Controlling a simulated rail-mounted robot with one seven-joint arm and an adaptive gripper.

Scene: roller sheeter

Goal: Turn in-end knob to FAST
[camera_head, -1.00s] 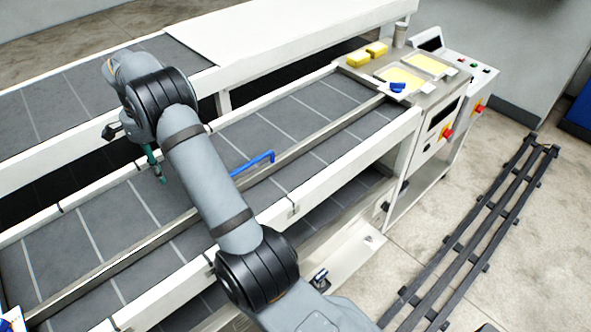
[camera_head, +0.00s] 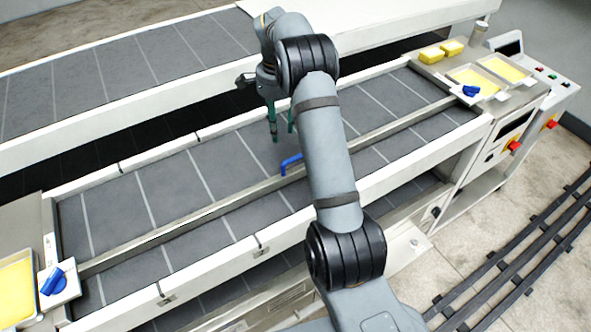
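Two blue knobs show. One blue knob (camera_head: 53,281) sits on a small white plate at the lower left, next to a yellow-topped tray. The other blue knob (camera_head: 470,91) sits at the right end, beside yellow pads. I cannot tell from labels which is the in-end knob, and no FAST mark is readable. A blue bent handle (camera_head: 291,164) stands at the middle of the belt. My gripper (camera_head: 281,130), with teal fingers, hangs over the belt just behind this handle. Its fingertips are apart and nothing shows between them. It is well away from both knobs.
A long grey belt (camera_head: 200,177) with a metal rail along it runs between the ends. A second belt (camera_head: 120,70) lies behind. Red switches (camera_head: 514,146) are on the right end's front. Dark floor rails (camera_head: 520,235) lie at the right.

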